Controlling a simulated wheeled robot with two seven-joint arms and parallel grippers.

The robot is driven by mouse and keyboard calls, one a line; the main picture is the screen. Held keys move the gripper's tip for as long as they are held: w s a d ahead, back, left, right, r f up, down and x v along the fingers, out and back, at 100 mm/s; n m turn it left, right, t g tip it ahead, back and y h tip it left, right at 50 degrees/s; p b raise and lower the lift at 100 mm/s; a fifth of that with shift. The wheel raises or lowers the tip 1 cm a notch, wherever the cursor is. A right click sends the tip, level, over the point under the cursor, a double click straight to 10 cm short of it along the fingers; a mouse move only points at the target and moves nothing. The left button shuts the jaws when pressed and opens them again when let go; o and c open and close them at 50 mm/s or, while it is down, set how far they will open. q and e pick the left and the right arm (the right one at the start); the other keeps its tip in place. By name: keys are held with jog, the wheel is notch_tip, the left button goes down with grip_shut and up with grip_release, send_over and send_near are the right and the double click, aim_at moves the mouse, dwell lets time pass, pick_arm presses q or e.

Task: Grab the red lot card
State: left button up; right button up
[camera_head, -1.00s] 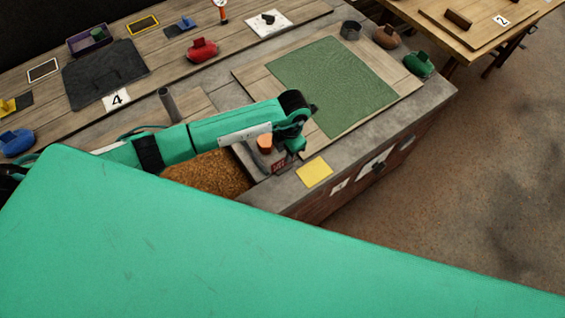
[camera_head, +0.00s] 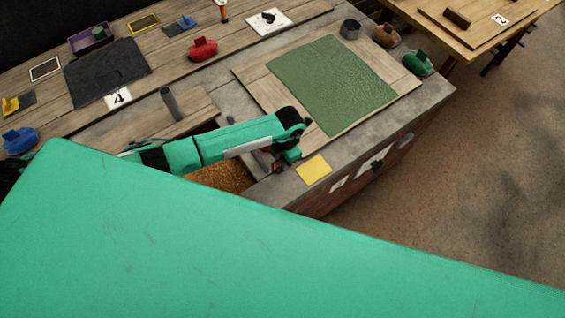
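A small dark-red patch (camera_head: 277,167), which looks like the red lot card, shows at the edge of the grey counter just under my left gripper; most of it is hidden. My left gripper (camera_head: 284,160) points down over this spot, beside the grain tray. Its fingertips are small and partly covered, so I cannot tell whether they are open or touch the card. My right gripper is not in view.
A yellow card (camera_head: 314,169) lies just right of the gripper. Brown grain (camera_head: 224,177) lies under my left arm. A green mat (camera_head: 335,85) on a board is behind. A grey upright tube (camera_head: 170,103) stands to the left. A large teal part of mine covers the foreground.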

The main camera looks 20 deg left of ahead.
pick_arm(q)
jog(key=shift+f, duration=0.2)
jog(key=shift+c, duration=0.4)
grip_shut()
jog(key=shift+r, duration=0.1)
